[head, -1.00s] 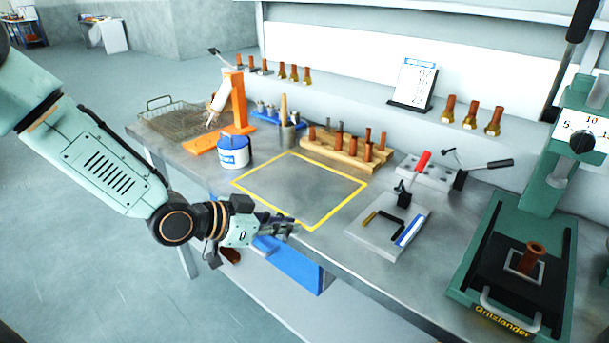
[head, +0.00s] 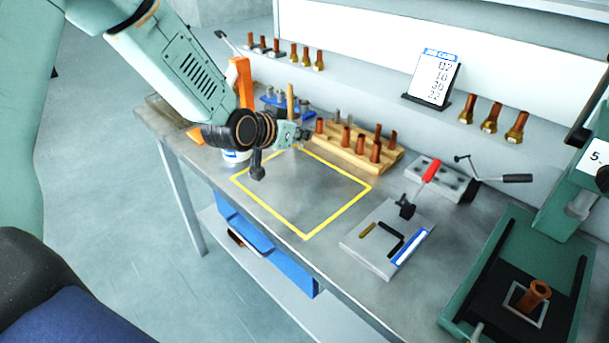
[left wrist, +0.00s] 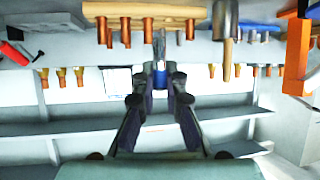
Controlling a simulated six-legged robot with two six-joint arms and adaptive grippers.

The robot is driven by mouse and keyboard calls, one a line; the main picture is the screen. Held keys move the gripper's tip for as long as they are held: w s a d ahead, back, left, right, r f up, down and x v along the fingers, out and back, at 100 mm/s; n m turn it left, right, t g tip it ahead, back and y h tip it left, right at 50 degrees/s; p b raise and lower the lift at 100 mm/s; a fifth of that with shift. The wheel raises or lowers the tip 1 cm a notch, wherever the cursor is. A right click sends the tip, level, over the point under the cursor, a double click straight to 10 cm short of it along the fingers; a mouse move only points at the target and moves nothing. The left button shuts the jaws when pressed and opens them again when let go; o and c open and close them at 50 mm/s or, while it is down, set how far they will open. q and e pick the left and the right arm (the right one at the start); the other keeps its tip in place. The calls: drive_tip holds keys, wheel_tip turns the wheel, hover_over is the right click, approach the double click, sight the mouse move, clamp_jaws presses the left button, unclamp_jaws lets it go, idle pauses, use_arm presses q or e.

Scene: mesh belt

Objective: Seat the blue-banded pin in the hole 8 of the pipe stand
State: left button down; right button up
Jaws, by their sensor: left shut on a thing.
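The pipe stand (head: 384,160) is a light wooden block on the bench, with several copper pipes and grey pins standing in it. It also shows in the left wrist view (left wrist: 170,10), upside down at the top. My left gripper (head: 303,136) is just left of the stand in the head view. In the left wrist view its fingers are shut on the blue-banded pin (left wrist: 159,77), whose grey end points toward the stand. The pin is apart from the stand, as far as I can tell. Hole numbers are not legible. My right gripper is not in view.
A yellow-outlined area (head: 306,236) on the bench is clear. A plate with small tools (head: 372,257), a red-handled clamp fixture (head: 440,180) and a green press (head: 490,260) stand to the right. The orange stand (head: 241,82) and white-blue tub (head: 235,156) are behind my left arm.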

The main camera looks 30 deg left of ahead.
use_arm(q)
drive_tip(key=f, duration=0.5)
drive_tip(key=shift+s+a+f+b, duration=0.1)
drive_tip(key=shift+a+f+b, duration=0.15)
drive_tip(key=shift+b, duration=0.1)
drive_tip(key=shift+d+f, duration=0.2)
drive_tip(key=shift+f, duration=0.35)
drive_tip(key=f, duration=0.3)
drive_tip(key=shift+a+f+b, duration=0.25)
drive_tip(key=shift+f+b, duration=0.05)
drive_tip(key=shift+d, duration=0.15)
drive_tip(key=shift+r, duration=0.1)
drive_tip(key=c, duration=1.6)
unclamp_jaws()
drive_tip(key=shift+f, duration=0.25)
drive_tip(key=shift+o, duration=0.9)
